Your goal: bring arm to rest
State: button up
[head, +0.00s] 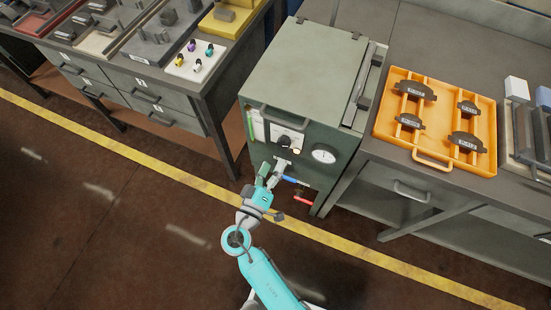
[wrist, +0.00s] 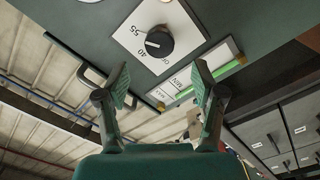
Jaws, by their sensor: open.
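My gripper (head: 272,174) is at the front of a grey-green cabinet machine (head: 300,70), just below its dial panel, in the head view. In the wrist view my gripper (wrist: 160,95) is open, with its two fingers spread and nothing between them. A black dial knob (wrist: 159,41) on a white numbered plate lies beyond the fingertips, apart from them. The machine's lid looks closed. My arm reaches up from the bottom of the head view.
An orange tray (head: 383,130) with several dark brake shoes stands on the right bench. A round gauge (head: 323,154), a blue handle (head: 292,180) and a red handle (head: 303,200) are close to my gripper. A left bench holds trays and small coloured parts. The floor at left is clear.

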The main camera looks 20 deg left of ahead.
dwell(0.6)
jog(key=s+d+f+g, duration=0.3)
jog(key=d+f, duration=0.5)
jog(key=d, duration=0.5)
jog(key=s+d+f+g+y, duration=0.2)
jog(key=s+d+g, duration=0.1)
jog(key=s+d, duration=0.65)
jog(key=s+d+r+m+y, duration=0.1)
jog(key=s+d+r+m, duration=0.2)
jog(key=s+d+r, duration=0.35)
jog(key=s+d+r+m+t+h, duration=0.2)
jog(key=s+r+m, duration=0.4)
jog(key=s+r, duration=0.4)
notch_tip(320, 180, up, 5)
jog(key=shift+s+d+f+m+t, duration=0.2)
jog(key=shift+d+m+t, duration=0.15)
jog(key=shift+d, duration=0.25)
